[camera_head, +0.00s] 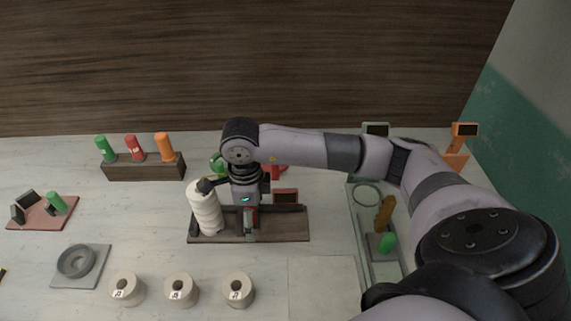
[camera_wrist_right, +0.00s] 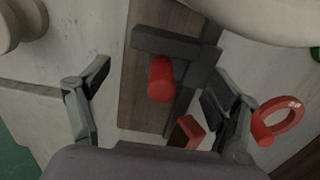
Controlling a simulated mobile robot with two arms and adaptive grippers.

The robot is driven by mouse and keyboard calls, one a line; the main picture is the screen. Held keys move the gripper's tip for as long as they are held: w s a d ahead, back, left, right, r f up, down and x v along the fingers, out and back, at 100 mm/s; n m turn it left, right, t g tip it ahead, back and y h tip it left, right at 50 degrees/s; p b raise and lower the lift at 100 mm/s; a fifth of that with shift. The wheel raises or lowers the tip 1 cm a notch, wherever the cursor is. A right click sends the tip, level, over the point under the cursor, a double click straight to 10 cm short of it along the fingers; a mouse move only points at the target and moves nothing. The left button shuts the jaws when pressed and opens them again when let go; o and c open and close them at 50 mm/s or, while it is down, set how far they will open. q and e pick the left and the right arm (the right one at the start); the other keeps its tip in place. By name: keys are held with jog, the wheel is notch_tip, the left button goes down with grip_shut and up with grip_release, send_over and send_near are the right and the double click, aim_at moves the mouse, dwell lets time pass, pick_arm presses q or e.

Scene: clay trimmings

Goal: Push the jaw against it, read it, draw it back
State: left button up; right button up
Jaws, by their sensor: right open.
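A dark wooden board (camera_head: 295,234) lies mid-table and carries a dark measuring fixture. A white ribbed cylinder (camera_head: 205,210) stands at the board's left end; its pale edge shows at the top of the wrist view (camera_wrist_right: 270,14). The fixture's dark jaw (camera_wrist_right: 175,45) has a red knob (camera_wrist_right: 160,78). A small red-framed display (camera_head: 286,196) stands behind; I cannot read it. My right gripper (camera_head: 249,222) is over the board, pointing down. In the wrist view its fingers (camera_wrist_right: 157,90) are open on either side of the red knob, apart from it. My left gripper is not in view.
A rack (camera_head: 145,170) with green, red and orange cylinders stands behind left. Several pale numbered rolls, one being (camera_head: 239,290), line the front. A grey ring (camera_head: 76,261) on a plate lies left. A glass-like tray (camera_head: 365,245) is right. A red ring (camera_wrist_right: 279,121) lies near the gripper.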

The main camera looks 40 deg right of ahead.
jog(key=shift+r+p, duration=1.9)
jog(key=shift+r, duration=1.7)
jog(key=shift+f, duration=0.1)
